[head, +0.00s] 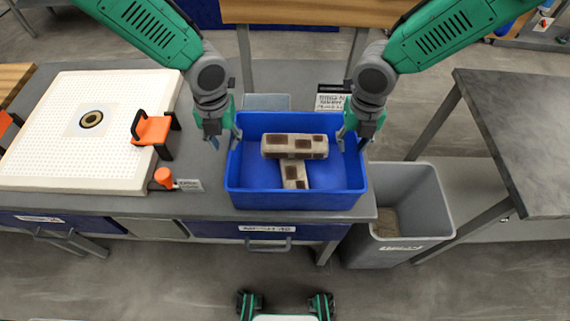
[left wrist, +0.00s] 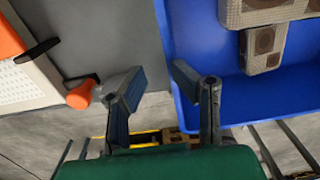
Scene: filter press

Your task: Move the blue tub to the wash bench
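The blue tub (head: 295,200) sits upright on the grey bench (head: 215,215), near its right end. Two tan blocks with dark brown patches (head: 294,146) lie in it, one across the other. My left gripper (head: 225,143) is open at the tub's left wall. In the left wrist view its fingers (left wrist: 158,88) are apart, one outside the wall and one over the tub's inside. My right gripper (head: 352,140) is at the right wall, its fingers apart near the rim. Contact with either wall cannot be told. No label I can read names the wash bench.
A white perforated plate (head: 50,150) with an orange handle (head: 152,130) lies left of the tub. A grey bin (head: 405,195) stands on the floor right of the bench. A dark grey table (head: 525,130) stands further right, across a gap. A wooden-topped table is behind.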

